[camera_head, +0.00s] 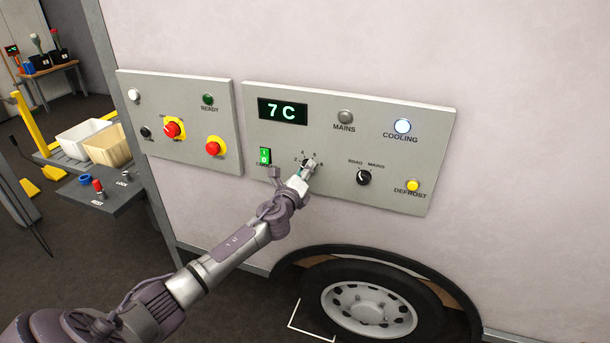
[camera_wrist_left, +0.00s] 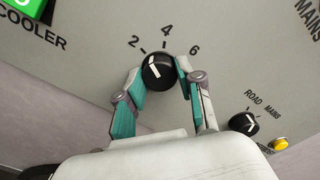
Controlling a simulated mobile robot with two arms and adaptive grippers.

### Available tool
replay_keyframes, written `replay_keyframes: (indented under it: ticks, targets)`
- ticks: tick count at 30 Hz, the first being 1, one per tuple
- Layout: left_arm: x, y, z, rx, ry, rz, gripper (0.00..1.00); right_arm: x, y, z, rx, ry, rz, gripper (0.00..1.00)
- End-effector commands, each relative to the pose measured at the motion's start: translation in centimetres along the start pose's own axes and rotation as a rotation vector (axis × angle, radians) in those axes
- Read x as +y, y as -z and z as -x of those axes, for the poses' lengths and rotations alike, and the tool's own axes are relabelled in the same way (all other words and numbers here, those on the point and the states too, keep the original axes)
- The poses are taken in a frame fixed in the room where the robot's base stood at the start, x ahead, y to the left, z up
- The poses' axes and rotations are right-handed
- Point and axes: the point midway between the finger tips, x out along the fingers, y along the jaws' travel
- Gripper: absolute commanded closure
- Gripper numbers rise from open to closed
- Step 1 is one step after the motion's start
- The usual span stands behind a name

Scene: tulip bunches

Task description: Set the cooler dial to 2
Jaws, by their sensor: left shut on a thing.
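The cooler dial (camera_wrist_left: 159,72) is a black round knob with a white pointer mark, on the grey panel (camera_head: 400,115). In the left wrist view the numbers 2, 4 and 6 stand around its upper side. The white mark leans up and left, toward the 2 side; its exact setting is hard to tell. My left gripper (camera_head: 306,168) is shut on the dial, with one teal-padded finger on each side of it, as the left wrist view (camera_wrist_left: 160,80) shows. In the head view the gripper hides most of the dial. My right gripper is not in view.
A display (camera_head: 283,111) reads 7 C. A green switch (camera_head: 265,156) is left of the dial and a black road/mains knob (camera_head: 364,177) is right of it. The cooling lamp (camera_head: 402,126) is lit. A second panel (camera_head: 190,120) has red buttons. A wheel (camera_head: 368,308) is below.

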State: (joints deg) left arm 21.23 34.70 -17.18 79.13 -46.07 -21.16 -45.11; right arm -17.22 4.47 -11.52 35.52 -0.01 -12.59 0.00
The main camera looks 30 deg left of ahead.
Motion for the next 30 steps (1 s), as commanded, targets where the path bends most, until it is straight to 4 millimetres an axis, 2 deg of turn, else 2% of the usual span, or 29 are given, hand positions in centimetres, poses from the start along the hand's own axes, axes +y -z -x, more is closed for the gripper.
replay_keyframes:
  ticks: [12, 29, 30]
  targets:
    - [0.09, 0.03, 0.01, 0.0, -0.001, 0.203, 0.98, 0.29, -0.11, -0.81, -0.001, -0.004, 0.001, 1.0]
    - [0.06, 0.0, 0.0, 0.0, -0.002, 0.235, 0.98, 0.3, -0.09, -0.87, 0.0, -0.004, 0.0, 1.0]
    - [0.06, 0.01, 0.0, 0.0, -0.002, 0.235, 0.6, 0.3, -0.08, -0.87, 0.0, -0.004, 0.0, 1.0]
